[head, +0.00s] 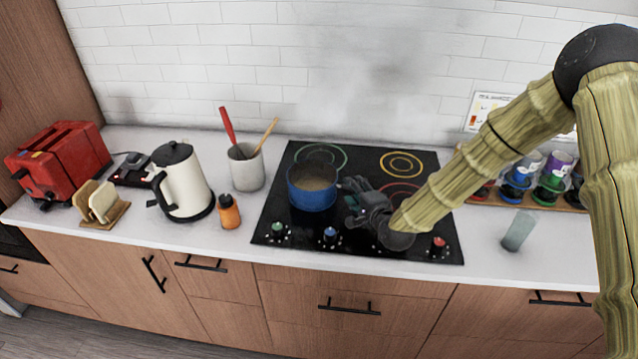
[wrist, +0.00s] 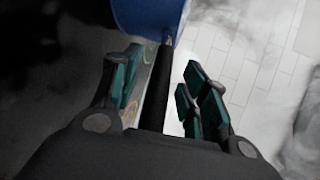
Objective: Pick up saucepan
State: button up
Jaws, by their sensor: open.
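A blue saucepan (head: 312,193) with brownish contents stands on the black cooktop, left of my gripper in the head view. My gripper (head: 352,192) is over the cooktop beside the pan's right side. In the wrist view, the blue pan wall (wrist: 148,16) is at the top, and its dark handle (wrist: 157,88) runs down between the open fingers of my gripper (wrist: 160,85). The teal finger pads stand on either side of the handle, with a visible gap on the right. Contact on the left is unclear. In the head view my gripper hides most of the handle.
The black cooktop (head: 280,215) has coloured rings and knobs along its front. A utensil crock (head: 246,170), an orange bottle (head: 229,212) and a kettle (head: 182,185) stand to the left. A rack of coloured jars (head: 515,190) and a grey-green cup (head: 518,231) are to the right.

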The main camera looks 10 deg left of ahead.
jog(key=shift+w+a+f, duration=0.15)
jog(key=shift+w+a, duration=0.05)
jog(key=shift+w, duration=0.25)
grip_shut()
dwell(0.3)
